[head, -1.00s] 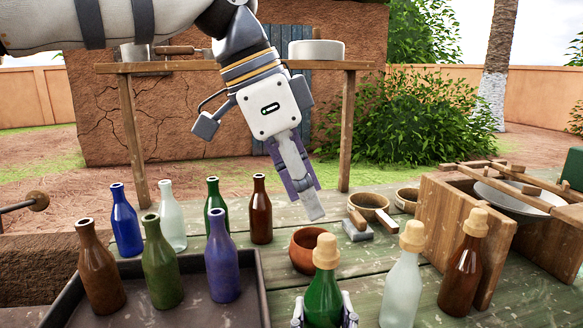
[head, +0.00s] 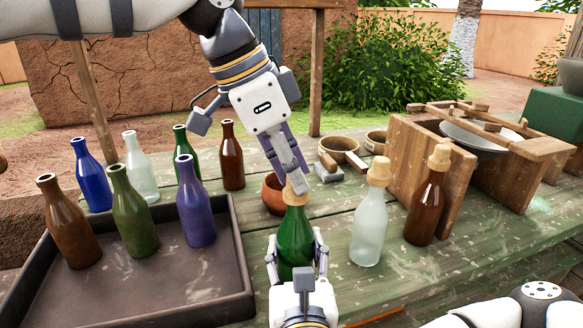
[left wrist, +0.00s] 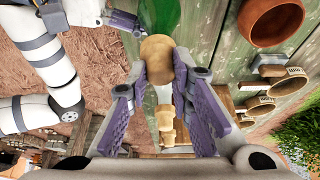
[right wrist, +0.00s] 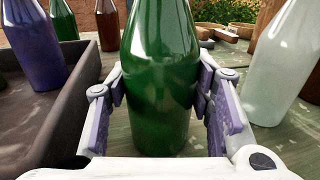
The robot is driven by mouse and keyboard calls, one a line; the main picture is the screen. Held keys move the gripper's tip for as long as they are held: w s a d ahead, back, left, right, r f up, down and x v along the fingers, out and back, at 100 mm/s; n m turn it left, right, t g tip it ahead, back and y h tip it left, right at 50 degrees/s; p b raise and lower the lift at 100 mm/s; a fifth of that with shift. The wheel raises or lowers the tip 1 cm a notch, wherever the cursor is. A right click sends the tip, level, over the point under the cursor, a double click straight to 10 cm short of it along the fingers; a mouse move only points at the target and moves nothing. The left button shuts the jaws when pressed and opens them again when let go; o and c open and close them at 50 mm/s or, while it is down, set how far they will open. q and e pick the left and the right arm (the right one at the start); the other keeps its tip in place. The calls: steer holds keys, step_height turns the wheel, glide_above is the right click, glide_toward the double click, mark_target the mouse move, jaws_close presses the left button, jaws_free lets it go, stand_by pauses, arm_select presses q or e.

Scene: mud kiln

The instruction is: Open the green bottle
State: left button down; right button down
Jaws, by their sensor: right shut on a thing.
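The green bottle (head: 294,224) stands upright on the green table, with a tan cork stopper (head: 290,197) in its neck. My right gripper (head: 296,246) is shut on the bottle's body from the near side; the right wrist view shows its purple pads at both sides of the glass (right wrist: 160,75). My left gripper (head: 299,183) comes down from above at the stopper. In the left wrist view its fingers are apart, with the stopper (left wrist: 157,48) between their tips; whether they touch it is unclear.
A dark tray (head: 237,270) with several uncorked bottles stands at left. A corked clear bottle (head: 370,225) and a corked brown bottle (head: 427,205) stand close at right. A clay bowl (head: 272,194) sits behind the green bottle, and a wooden crate (head: 425,165) stands further right.

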stand_by(0.7)
arm_select(q)
steer(key=shift+r, duration=1.05)
steer(key=shift+r, duration=2.05)
arm_select(e)
steer(key=c, duration=0.7)
jaws_free()
